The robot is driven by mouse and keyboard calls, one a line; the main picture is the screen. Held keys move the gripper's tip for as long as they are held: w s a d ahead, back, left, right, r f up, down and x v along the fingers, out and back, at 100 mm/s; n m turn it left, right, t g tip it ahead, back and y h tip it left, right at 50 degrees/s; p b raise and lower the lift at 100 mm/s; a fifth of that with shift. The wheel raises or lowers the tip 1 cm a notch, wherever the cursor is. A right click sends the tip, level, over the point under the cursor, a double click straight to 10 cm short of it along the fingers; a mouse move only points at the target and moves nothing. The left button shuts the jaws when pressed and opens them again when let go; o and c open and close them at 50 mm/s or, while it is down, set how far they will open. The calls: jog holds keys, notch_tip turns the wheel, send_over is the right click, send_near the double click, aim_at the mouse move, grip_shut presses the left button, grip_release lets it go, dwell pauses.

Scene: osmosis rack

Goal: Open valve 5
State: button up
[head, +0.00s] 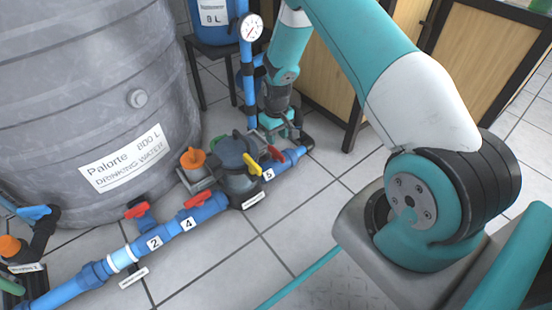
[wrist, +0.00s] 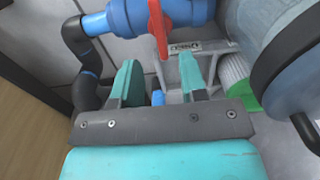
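Valve 5 is on the blue pipe (head: 288,159) at the right end of the pipe run, beside the "5" label (head: 268,174). Its red handle (head: 274,157) is small in the head view. In the wrist view the red handle (wrist: 160,22) lies across the blue valve body (wrist: 128,15). My gripper (head: 275,132) is just behind the valve in the head view. In the wrist view my gripper (wrist: 160,62) is open, its two teal fingers apart. The handle's lower tip is at the gap between the fingertips; contact cannot be told.
A grey water tank (head: 90,90) stands left. A grey pump housing (head: 238,165) with a yellow handle (head: 252,163) sits beside valve 5. A pressure gauge (head: 251,27) and upright blue pipe stand behind. Wooden cabinets (head: 330,70) are at the back.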

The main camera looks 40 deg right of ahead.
aim_at(276, 151)
notch_tip(276, 151, down, 8)
jog(key=b, duration=0.3)
jog(key=shift+r+b, duration=0.15)
jog(key=shift+b, duration=0.2)
grip_shut()
